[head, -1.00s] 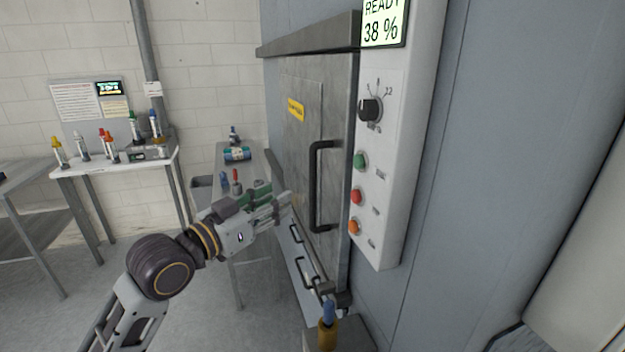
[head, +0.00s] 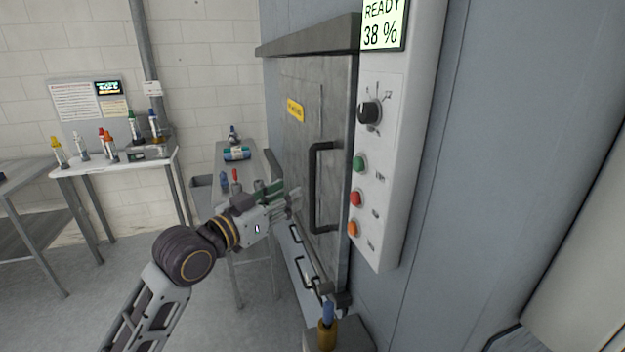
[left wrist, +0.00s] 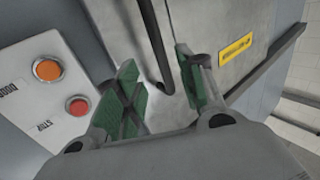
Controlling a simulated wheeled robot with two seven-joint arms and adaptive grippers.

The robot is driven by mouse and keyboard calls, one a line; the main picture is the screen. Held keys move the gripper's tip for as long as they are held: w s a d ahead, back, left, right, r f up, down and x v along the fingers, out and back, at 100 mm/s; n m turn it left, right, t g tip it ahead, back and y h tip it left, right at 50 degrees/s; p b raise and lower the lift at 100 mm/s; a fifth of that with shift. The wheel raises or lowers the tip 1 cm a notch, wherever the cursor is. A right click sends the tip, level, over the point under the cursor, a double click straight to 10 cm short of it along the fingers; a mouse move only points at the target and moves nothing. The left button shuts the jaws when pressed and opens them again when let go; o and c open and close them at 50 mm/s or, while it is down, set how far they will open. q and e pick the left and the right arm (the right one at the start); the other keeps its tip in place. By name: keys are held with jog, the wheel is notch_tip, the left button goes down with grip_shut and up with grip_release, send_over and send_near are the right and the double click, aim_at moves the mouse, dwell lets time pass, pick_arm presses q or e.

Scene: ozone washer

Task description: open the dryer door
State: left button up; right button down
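The dryer door (head: 300,132) is a grey metal panel with a yellow label, and it looks shut. Its black vertical bar handle (head: 314,190) is on the door's right side. In the left wrist view the handle (left wrist: 157,45) runs down between the two green-padded fingers from above. My left gripper (head: 295,200) is just left of the handle's lower part, and its fingers point toward it. In the left wrist view the gripper (left wrist: 160,82) is open, with a gap around the handle's line; I cannot tell whether the handle is within finger depth. My right gripper is not in view.
A control panel (head: 385,150) with a knob and coloured buttons is right of the door. Below the door are smaller black handles (head: 303,272) and a blue-and-brass fitting (head: 327,330). A side table (head: 232,170) with bottles stands behind my left gripper.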

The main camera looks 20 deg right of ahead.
aim_at(310, 182)
pick_arm(q)
jog(key=p+x, duration=0.1)
jog(key=x, duration=0.5)
jog(key=shift+w+d, duration=0.1)
jog(key=shift+p+x, duration=0.4)
jog(key=shift+x, duration=1.1)
jog(key=shift+w+d, duration=0.25)
jog(key=shift+d, duration=0.15)
jog(key=shift+c, duration=0.5)
grip_shut()
